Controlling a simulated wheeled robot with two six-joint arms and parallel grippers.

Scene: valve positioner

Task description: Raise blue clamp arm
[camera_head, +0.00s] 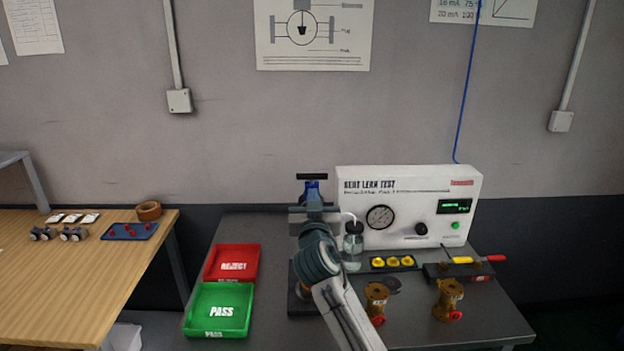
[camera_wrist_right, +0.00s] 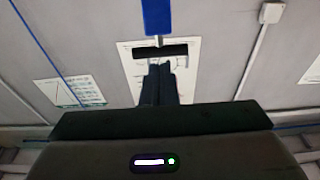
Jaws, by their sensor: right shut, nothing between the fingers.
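The blue clamp arm (camera_head: 313,187) stands up at the back of the test table in the head view, with a black crossbar (camera_head: 312,176) at its top. In the right wrist view the blue arm (camera_wrist_right: 157,16) comes in from the top edge, and its black crossbar (camera_wrist_right: 160,50) lies just beyond my fingertips. My right gripper (camera_wrist_right: 160,68) is shut and empty, with its fingers close to the crossbar; I cannot tell whether they touch. In the head view my right gripper (camera_head: 312,208) is in front of the clamp and hides its lower part. My left gripper is out of view.
A leak test box (camera_head: 410,185) with gauge stands right of my arm, beside a glass jar (camera_head: 353,248). Red (camera_head: 231,263) and green (camera_head: 219,310) trays lie left. Brass valves (camera_head: 377,300) (camera_head: 448,298) stand front right. A wooden table (camera_head: 70,280) is far left.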

